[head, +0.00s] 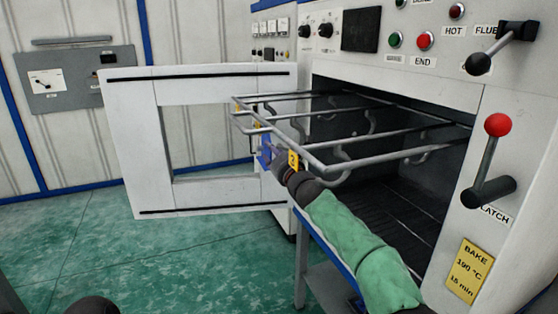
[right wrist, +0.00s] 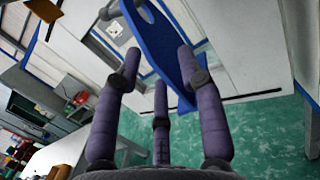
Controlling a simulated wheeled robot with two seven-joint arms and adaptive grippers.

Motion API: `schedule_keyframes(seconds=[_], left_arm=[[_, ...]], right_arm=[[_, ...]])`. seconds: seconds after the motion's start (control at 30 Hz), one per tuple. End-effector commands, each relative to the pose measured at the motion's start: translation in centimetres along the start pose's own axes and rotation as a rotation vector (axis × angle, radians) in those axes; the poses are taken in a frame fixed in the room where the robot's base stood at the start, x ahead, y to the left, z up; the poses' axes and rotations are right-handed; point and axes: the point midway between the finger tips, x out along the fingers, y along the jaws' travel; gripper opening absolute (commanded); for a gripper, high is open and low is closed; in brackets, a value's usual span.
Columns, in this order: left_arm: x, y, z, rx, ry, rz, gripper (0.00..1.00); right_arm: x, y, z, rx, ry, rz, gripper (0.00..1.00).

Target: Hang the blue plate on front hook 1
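The blue plate (head: 265,153) is at the front left corner of the pulled-out rack (head: 330,166), mostly hidden by my right gripper. In the right wrist view the plate (right wrist: 163,45) stands tilted, with an opening near its top. My right gripper (head: 277,160) is at the plate. In the right wrist view its fingers (right wrist: 158,68) are spread; the right finger overlaps the plate, and a gap shows between plate and left finger. A yellow tag 2 (head: 293,159) hangs on the front bar; another yellow tag (head: 257,125) is farther left. I cannot tell whether the plate hangs on a hook.
The oven door (head: 135,140) stands open at left, close behind the rack. The oven chamber (head: 385,190) is open under the rack, with more hooks (head: 340,168) along its bars. A latch lever (head: 488,165) juts out at right. Green floor lies clear at left.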

Motion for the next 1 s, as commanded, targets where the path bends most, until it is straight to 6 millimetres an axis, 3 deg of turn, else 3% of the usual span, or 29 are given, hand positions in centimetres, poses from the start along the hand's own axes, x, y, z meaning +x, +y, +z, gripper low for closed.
schedule_keyframes(seconds=[0.4,0.67,0.77,0.83,1.0], left_arm=[[0.0,0.0,0.0,0.0,0.0,0.0,0.4],[0.0,0.0,0.0,0.0,0.0,0.0,0.4],[-0.2,0.1,0.0,0.0,0.0,0.0,0.4],[-0.4,0.1,0.0,0.0,0.0,0.0,0.4],[-1.1,0.4,0.0,0.0,0.0,0.0,0.4]], right_arm=[[-3.6,0.0,0.2,-0.001,-0.003,0.0,0.39],[-4.5,0.0,-0.3,-0.006,0.006,0.0,0.39],[-4.3,-0.3,-2.3,-0.049,0.051,-0.002,0.39],[-4.1,-0.8,-5.1,-0.112,0.114,-0.002,0.39],[-4.7,-2.2,-15.0,-0.348,0.332,0.029,0.39]])
